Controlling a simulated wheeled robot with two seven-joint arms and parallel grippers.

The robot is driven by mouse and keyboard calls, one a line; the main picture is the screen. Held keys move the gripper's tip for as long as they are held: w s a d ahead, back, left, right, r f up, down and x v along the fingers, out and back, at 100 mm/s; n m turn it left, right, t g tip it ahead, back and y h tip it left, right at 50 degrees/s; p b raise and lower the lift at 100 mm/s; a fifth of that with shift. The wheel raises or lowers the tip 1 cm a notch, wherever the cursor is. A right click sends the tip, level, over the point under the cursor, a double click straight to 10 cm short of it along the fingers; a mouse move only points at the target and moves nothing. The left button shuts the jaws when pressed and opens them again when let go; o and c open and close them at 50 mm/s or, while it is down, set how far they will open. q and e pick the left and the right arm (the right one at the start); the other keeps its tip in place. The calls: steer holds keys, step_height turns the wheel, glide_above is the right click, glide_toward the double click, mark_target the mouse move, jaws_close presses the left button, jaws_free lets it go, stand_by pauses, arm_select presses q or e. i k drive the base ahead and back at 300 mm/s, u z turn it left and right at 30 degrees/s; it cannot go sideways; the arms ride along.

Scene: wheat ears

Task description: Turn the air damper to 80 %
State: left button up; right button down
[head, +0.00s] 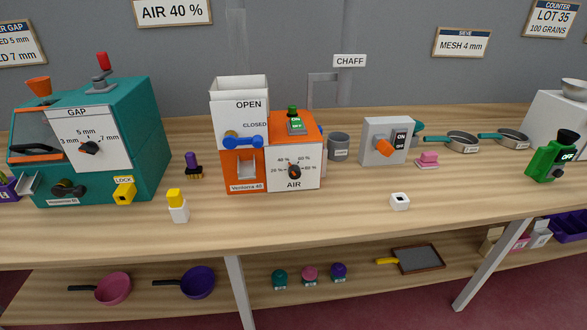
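The orange-and-white machine (266,150) stands on the bench near the middle of the head view. Its white AIR panel (309,180) faces me and carries a small dark damper knob (295,171) with an orange part. Percent marks ring the knob: 40 % upper left, 60 % upper right, a mark at lower left that looks like 20 %, and 80 % at lower right. The knob is too small to tell surely which mark it points to. Neither of my grippers is in view.
A blue handle (243,141) sticks out left of the AIR panel. A teal GAP machine (130,130) stands left, a grey ON/OFF switch box (378,150) right. A white block (400,202) lies to the front right. A wall sign (172,12) reads AIR 40 %. Bench in front is mostly clear.

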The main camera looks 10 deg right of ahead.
mark_target(295, 171)
steer(key=k, duration=0.5)
steer(key=z, duration=2.45)
steer(key=i, duration=1.9)
steer(key=u, duration=2.4)
